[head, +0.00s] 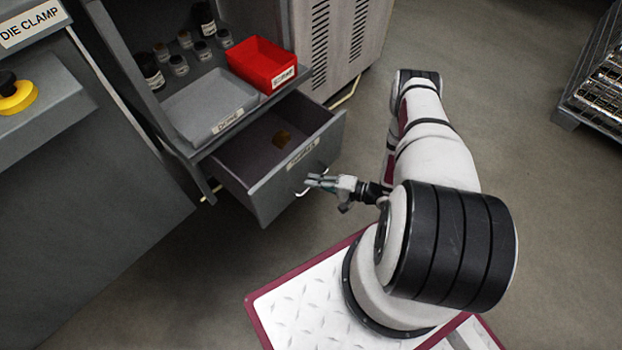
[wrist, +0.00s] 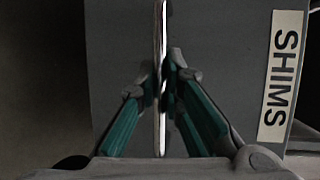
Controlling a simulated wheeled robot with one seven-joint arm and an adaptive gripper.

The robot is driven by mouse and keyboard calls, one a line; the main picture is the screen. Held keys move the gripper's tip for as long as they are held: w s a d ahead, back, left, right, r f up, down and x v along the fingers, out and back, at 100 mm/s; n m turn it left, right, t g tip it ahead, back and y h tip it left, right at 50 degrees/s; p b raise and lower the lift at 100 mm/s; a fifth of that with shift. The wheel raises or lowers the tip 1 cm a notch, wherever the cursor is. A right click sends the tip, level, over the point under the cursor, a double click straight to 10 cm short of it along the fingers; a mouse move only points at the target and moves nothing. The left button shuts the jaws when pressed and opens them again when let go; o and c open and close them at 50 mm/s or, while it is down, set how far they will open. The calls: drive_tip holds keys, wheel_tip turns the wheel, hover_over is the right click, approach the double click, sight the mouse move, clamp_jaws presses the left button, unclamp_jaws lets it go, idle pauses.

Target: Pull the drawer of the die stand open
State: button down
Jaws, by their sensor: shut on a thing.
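The drawer (head: 262,200) of the grey die stand (head: 120,60) stands open, pulled out toward my base. A small brown item (head: 283,138) lies on its floor. The drawer front carries a label that reads SHIMS in the wrist view (wrist: 283,75). My gripper (head: 312,182) is at the drawer's metal handle (head: 303,191). In the wrist view the handle (wrist: 160,50) runs between the two teal-padded fingers (wrist: 162,90), which are closed on it from both sides.
A red bin (head: 262,66) and a grey tray (head: 210,105) sit on the shelf above the drawer, with several small jars (head: 180,65) behind. A vented cabinet (head: 335,45) stands beside the stand. A rack (head: 600,85) is at the far right. The floor between is clear.

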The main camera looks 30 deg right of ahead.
drive_tip(key=shift+d, duration=0.1)
drive_tip(key=c, duration=1.7)
unclamp_jaws()
drive_tip(key=v, duration=1.2)
